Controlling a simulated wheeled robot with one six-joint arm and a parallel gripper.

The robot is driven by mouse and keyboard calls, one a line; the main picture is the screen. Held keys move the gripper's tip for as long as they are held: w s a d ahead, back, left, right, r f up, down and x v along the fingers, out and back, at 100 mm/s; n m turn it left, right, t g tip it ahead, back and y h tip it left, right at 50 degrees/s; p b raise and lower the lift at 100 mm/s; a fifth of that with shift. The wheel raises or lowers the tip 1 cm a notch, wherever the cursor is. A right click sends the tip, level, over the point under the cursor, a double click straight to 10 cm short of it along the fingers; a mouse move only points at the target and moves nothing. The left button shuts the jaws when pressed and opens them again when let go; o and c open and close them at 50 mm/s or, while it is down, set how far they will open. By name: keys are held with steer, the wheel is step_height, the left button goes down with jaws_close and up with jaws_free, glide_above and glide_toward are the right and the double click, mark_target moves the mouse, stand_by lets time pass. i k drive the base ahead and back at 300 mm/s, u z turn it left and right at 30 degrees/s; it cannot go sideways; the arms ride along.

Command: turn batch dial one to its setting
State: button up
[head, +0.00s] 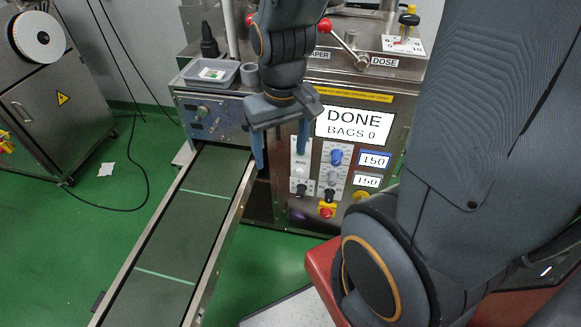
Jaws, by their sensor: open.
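The machine's control panel (283,207) faces me, with a blue knob (336,157) and a grey knob (332,178) on a white scale plate. An upper display (375,159) reads 150, and a lower display (367,181) also reads 150. The labels by the knobs are too small to read, so I cannot tell which is batch dial one. My gripper (281,146) is open with its blue fingers pointing down, and nothing shows between them. It appears left of the blue knob in the picture, its right finger overlapping the top of a white switch plate.
A screen (353,126) reads DONE, BAGS 0. A red button on yellow (326,210) is low on the panel. A dark conveyor (180,230) runs toward me at left. A grey tray (211,74) sits on the machine. Red-ended levers (362,61) stick out above.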

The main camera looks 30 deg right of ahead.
mark_target(301, 188)
steer(key=u, duration=0.35)
steer(key=k, duration=1.15)
steer(key=z, duration=1)
steer(key=i, duration=0.45)
steer(key=u, duration=0.05)
